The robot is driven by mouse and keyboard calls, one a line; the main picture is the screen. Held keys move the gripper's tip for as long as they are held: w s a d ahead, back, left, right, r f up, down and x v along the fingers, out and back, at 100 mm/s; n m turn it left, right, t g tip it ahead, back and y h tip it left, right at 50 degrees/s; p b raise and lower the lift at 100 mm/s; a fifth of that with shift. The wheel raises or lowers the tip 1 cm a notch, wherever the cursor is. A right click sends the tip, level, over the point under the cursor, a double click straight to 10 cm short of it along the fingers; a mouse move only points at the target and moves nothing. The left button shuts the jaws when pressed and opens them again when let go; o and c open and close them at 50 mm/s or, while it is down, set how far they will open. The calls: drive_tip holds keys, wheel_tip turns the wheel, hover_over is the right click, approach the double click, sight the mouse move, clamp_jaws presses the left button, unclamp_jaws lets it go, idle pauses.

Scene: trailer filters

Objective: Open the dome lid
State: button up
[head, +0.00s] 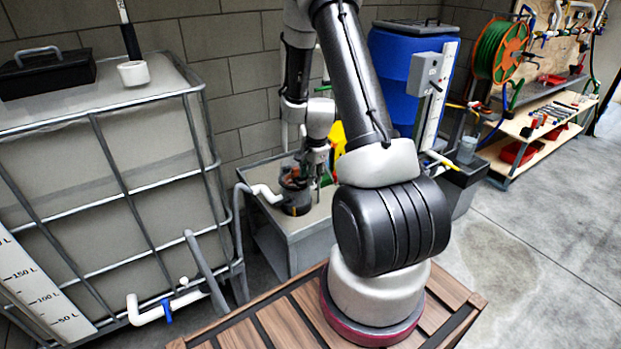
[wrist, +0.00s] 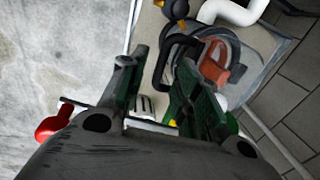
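A dark round filter housing (head: 296,198) with an orange part at its top stands on a grey cart, below and left of my gripper (head: 318,165) in the head view. In the wrist view the round grey rim and lid (wrist: 243,50) show at upper right, with an orange-brown part (wrist: 216,62) inside or under it. A black handle loop (wrist: 165,62) stands at its left side. My gripper (wrist: 157,68) is open, with its two green-padded fingers apart. The handle loop is close beyond the right finger; I cannot tell whether they touch. That finger hides part of the housing.
A caged water tank (head: 80,180) stands at left, a blue barrel (head: 395,80) behind. A red-knobbed lever (wrist: 52,127) shows in the wrist view. Open floor lies at right.

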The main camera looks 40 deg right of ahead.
drive_tip(key=shift+w+f, duration=0.2)
drive_tip(key=shift+f, duration=0.6)
clamp_jaws()
drive_tip(key=shift+r, duration=0.1)
